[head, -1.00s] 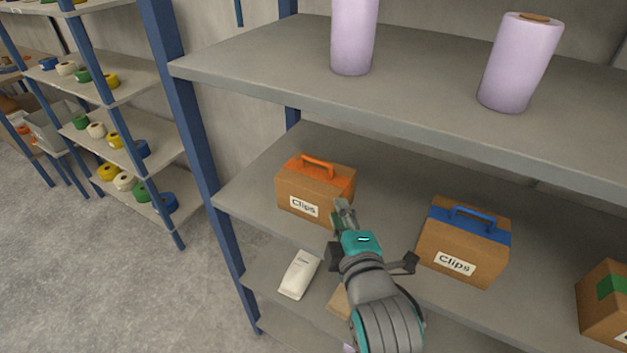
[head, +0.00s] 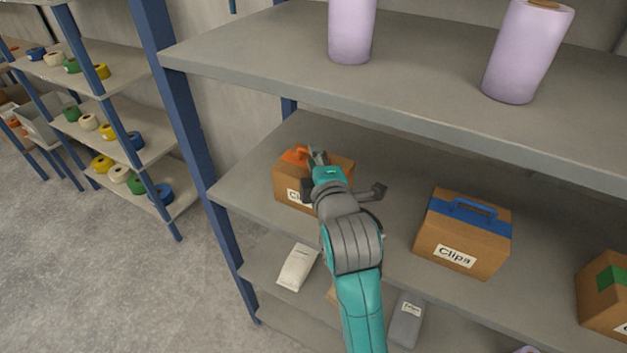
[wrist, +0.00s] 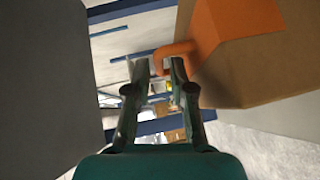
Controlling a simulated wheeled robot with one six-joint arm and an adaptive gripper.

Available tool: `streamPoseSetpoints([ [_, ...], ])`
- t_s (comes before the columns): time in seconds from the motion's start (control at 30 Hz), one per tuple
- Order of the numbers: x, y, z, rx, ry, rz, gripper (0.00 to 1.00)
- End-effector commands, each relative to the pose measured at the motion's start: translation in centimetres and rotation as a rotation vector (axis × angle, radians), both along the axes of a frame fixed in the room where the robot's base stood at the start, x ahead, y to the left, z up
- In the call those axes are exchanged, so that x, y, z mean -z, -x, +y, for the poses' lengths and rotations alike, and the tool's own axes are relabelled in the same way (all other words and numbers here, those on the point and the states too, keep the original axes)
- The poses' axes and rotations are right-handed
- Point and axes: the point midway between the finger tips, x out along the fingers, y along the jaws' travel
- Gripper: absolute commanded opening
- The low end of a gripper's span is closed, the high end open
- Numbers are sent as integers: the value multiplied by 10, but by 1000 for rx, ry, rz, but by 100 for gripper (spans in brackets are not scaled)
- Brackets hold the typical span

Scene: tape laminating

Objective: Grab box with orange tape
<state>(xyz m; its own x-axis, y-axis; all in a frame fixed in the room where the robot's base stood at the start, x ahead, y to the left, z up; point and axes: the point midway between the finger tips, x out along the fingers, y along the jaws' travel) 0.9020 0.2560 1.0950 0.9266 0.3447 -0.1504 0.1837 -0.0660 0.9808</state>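The cardboard box with orange tape (head: 340,171) and an orange handle (head: 295,154) stands on the middle shelf at the left. Its white label is partly hidden by my arm. My gripper (head: 317,155) is at the top of this box, beside the handle. In the wrist view, the orange handle (wrist: 175,50) curves in from the right to the fingertips of my gripper (wrist: 159,68). The fingers are a little apart, with a gap between them. The handle's end shows at this gap; whether the fingers touch it cannot be told.
A box with blue tape (head: 463,233) stands to the right, and a box with green tape (head: 605,298) is at the right edge. The upper shelf (head: 420,95) overhangs and bears purple rolls (head: 352,30). A blue post (head: 180,110) stands left.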

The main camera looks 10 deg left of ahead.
Motion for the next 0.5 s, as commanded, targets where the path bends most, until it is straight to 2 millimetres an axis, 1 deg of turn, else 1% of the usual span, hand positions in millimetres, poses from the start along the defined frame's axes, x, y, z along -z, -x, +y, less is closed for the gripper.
streamPoseSetpoints([
  [0.1,2,-15,7,0,0,1,23],
  [0.2,3,-23,10,0,0,-1,23],
  [0.47,3,-26,11,0,0,-1,23],
  [0.5,3,-26,11,0,0,-1,20],
])
